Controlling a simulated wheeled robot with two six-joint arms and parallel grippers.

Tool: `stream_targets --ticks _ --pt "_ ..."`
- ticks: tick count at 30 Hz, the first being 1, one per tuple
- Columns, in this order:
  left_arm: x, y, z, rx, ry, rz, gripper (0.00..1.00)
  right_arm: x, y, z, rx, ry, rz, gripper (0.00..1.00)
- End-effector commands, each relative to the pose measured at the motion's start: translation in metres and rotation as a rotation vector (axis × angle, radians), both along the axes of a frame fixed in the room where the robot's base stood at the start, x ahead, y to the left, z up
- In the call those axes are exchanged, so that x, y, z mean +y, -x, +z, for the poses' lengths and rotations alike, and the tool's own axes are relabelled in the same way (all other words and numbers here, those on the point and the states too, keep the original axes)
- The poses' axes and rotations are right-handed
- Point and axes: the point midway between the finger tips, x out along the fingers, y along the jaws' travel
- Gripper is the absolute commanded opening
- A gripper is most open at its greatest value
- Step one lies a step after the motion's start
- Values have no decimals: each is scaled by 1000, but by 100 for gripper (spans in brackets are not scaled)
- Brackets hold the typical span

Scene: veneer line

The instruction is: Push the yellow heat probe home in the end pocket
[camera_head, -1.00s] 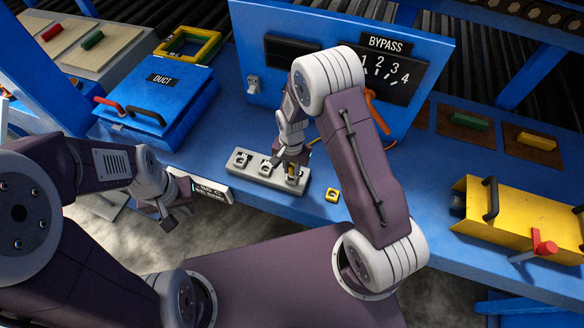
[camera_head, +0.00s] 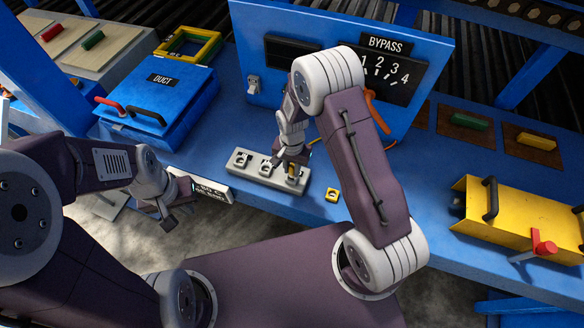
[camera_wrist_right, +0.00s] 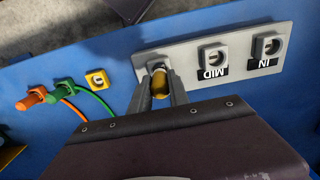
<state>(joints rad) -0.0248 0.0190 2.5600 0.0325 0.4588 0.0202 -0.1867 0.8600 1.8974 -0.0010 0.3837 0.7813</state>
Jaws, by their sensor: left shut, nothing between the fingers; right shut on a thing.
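The grey pocket block (camera_head: 240,163) lies on the blue bench with a row of pockets, the others marked IN and MID in the right wrist view (camera_wrist_right: 233,48). My right gripper (camera_wrist_right: 160,92) is shut on the yellow heat probe (camera_wrist_right: 160,84) at the end pocket. The yellow probe also shows in the head view (camera_head: 292,171). Its tip is at the pocket mouth; how deep it sits is hidden by the fingers and the probe body. My left gripper (camera_head: 169,223) is shut and empty, off the front edge of the bench.
An empty yellow square holder (camera_head: 332,195) lies right of the block. The blue BYPASS panel (camera_head: 300,110) rises behind the block. A yellow box (camera_head: 510,220) stands at right.

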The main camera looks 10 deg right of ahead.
Motion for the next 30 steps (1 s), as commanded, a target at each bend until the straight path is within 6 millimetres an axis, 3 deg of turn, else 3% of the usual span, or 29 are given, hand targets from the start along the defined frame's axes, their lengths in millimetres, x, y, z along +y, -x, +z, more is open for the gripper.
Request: stream_targets --ticks 30 --pt "0 0 -17 0 0 0 0 0 0 -22 0 0 0 0"
